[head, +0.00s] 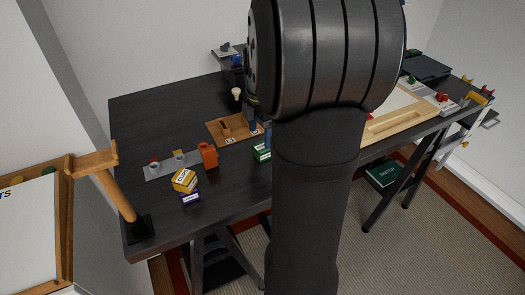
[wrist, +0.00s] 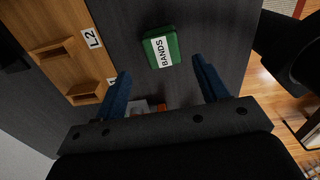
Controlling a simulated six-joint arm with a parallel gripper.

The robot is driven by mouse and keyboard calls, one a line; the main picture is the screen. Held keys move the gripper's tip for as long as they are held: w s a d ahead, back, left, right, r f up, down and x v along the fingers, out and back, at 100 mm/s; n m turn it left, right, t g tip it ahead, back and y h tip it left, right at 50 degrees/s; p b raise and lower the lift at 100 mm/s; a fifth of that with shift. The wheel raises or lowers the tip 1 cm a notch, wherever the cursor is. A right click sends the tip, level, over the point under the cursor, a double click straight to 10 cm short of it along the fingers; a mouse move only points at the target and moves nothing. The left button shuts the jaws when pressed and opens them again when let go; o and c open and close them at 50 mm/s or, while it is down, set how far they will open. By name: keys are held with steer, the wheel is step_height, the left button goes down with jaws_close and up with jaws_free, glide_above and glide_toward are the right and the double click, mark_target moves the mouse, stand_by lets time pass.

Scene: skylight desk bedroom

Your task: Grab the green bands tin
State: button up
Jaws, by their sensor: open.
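The green bands tin (wrist: 161,47) lies on the dark desk, its white label reading BANDS, in the wrist view. The tin sits just beyond the fingertips in the wrist view, roughly in line with the gap. In the head view a blue finger of my gripper (head: 254,133) shows near the tin, beside the wooden tray.
A wooden tray with labelled compartments (head: 232,124) is beside the tin. An orange container (head: 208,155), a yellow tin (head: 185,179) and a purple tin (head: 190,197) stand left. A wooden stand (head: 118,195) is at the left corner. The desk's front edge is close to the tin.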

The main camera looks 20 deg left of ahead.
steer(key=shift+d+f, duration=0.2)
steer(key=shift+f, duration=1.3)
steer(key=shift+d+f, duration=0.15)
steer(key=shift+f, duration=1.3)
steer(key=c, duration=1.1)
steer(key=shift+r, duration=0.1)
